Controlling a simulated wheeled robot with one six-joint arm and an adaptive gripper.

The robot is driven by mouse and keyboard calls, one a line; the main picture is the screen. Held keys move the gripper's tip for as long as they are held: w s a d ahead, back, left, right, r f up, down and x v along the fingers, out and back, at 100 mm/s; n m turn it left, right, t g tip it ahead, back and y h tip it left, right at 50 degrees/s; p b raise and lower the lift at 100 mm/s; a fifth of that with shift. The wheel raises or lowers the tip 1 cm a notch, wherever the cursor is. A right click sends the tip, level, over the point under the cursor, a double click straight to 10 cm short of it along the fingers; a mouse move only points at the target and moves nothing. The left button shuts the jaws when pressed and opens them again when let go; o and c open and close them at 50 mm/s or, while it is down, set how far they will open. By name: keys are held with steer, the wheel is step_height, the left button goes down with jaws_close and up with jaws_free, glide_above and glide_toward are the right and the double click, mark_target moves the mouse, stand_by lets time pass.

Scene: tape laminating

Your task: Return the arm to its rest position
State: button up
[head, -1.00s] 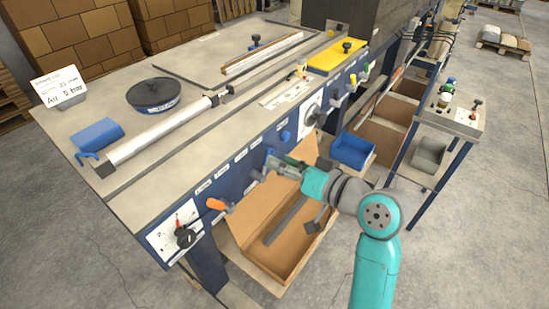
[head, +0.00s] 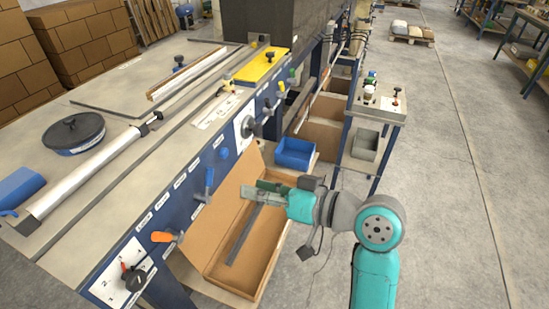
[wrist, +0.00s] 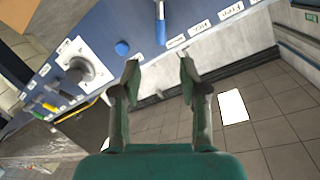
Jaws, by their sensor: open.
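My gripper (head: 262,190) is on the end of my teal and grey arm in the head view, over the open cardboard box and apart from the machine's front panel. In the wrist view the two fingers of my gripper (wrist: 160,75) stand apart with nothing between them. Beyond them is the blue front panel (wrist: 105,30) with a blue lever (wrist: 160,22), a round blue knob (wrist: 122,47) and a white dial (wrist: 78,65). The blue lever also shows in the head view (head: 208,182), left of my gripper.
The cardboard box (head: 205,235) lies below my gripper. A blue bin (head: 295,153) and a grey bin (head: 364,145) stand behind it. The floor at the right (head: 440,170) is clear.

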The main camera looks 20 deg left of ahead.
steer(key=s+d+f+m+t+h, duration=0.2)
steer(key=d+f+m+t+h, duration=0.15)
steer(key=d+f, duration=0.5)
steer(key=s+d+f+m+t+h, duration=0.15)
steer(key=d+f+m+t, duration=0.35)
steer(key=f, duration=0.6)
steer(key=s+d+f+m+t+h, duration=0.25)
steer(key=s+d+f+h, duration=0.4)
steer(key=s+d, duration=0.5)
steer(key=s+d+r+h, duration=0.2)
steer(key=s+d, duration=0.2)
steer(key=s, duration=0.5)
steer(key=s+d+r+n+h, duration=0.1)
steer(key=s+d+r+h, duration=0.1)
steer(key=s, duration=0.8)
steer(key=shift+d+r+t, duration=0.4)
steer(key=shift+d+r, duration=0.25)
steer(key=shift+d, duration=0.25)
steer(key=shift+a, duration=0.1)
